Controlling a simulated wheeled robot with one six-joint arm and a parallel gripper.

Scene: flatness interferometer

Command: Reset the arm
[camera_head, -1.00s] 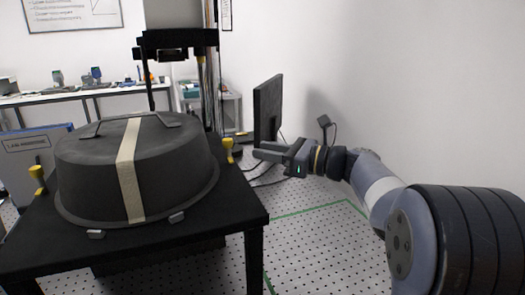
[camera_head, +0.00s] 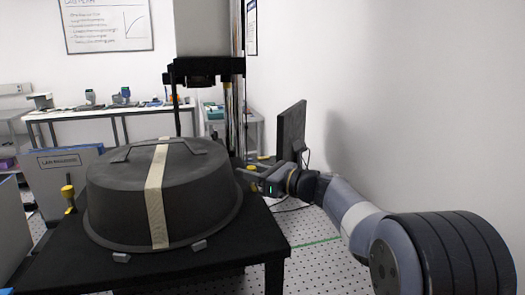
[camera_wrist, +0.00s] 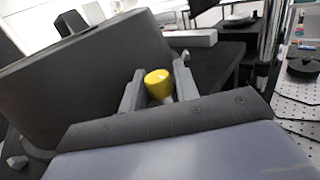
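My gripper (camera_head: 246,178) is at the right side of the dark domed cover (camera_head: 110,205), close to its rim. In the wrist view its two fingers (camera_wrist: 157,92) stand apart. A yellow-topped clamp (camera_wrist: 159,84) shows between them; I cannot tell whether they touch it. The same clamp is mostly hidden behind the gripper in the head view. The cover sits on a black table (camera_head: 240,238), with a beige strap (camera_head: 157,190) across it. In the wrist view the cover (camera_wrist: 90,80) fills the left side.
A second yellow clamp (camera_head: 68,192) stands at the table's left. A dark monitor (camera_head: 291,130) is just behind my gripper, and a white wall (camera_head: 400,110) rises on the right. A column with a dark head (camera_head: 205,68) stands behind the cover. Perforated floor (camera_head: 315,262) is open at right.

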